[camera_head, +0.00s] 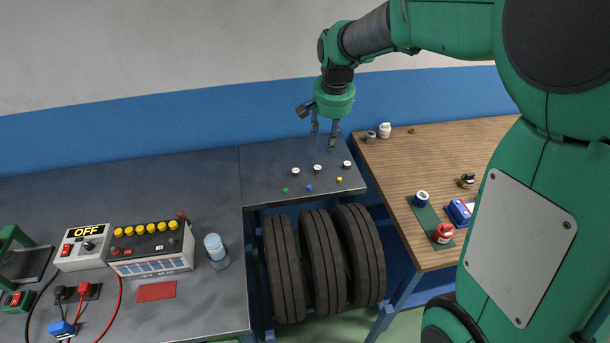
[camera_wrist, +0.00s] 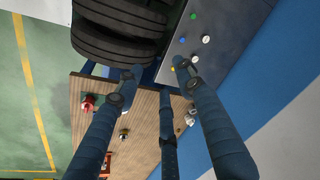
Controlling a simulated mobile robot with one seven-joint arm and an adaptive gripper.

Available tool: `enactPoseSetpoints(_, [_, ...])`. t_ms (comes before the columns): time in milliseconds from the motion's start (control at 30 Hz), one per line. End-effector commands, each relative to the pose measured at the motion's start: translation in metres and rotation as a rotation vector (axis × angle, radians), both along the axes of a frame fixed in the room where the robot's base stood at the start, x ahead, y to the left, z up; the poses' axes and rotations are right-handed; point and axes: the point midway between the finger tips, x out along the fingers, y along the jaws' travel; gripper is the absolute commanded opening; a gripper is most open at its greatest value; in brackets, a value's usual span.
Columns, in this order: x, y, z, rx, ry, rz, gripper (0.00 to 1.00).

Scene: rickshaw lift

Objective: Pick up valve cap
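Three small coloured pieces that look like valve caps lie in a front row on the metal bench: green (camera_head: 285,190), blue (camera_head: 309,188) and yellow (camera_head: 339,180). Behind them stand three round white pieces with dark centres (camera_head: 317,167). I cannot tell which piece is the named cap. The wrist view also shows the green piece (camera_wrist: 193,16) and the blue piece (camera_wrist: 182,40). My gripper (camera_head: 325,140) is above the back of the bench, pointing down, with its fingers spread and nothing between them. The fingers also show in the wrist view (camera_wrist: 155,82).
Several tyres (camera_head: 322,262) stand below the metal bench (camera_head: 262,165). A wooden table (camera_head: 395,180) to the right holds bottles, jars and a blue box (camera_head: 459,212). On the left are a power box (camera_head: 84,247), a battery (camera_head: 150,250) and a clear cup (camera_head: 215,250).

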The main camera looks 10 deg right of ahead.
Motion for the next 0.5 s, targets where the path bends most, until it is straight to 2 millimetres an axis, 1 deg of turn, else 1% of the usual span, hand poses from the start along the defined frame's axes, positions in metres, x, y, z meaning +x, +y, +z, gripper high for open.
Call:
enactPoseSetpoints(33, [0.011,0.0,-0.007,0.003,0.012,-0.014,0.38])
enactPoseSetpoints(100, [0.025,0.001,-0.016,0.007,0.025,-0.031,0.38])
enactPoseSetpoints(267, [0.057,0.001,-0.04,0.014,0.052,-0.077,0.38])
enactPoseSetpoints(500, [0.1,0.003,-0.082,0.023,0.092,-0.142,0.38])
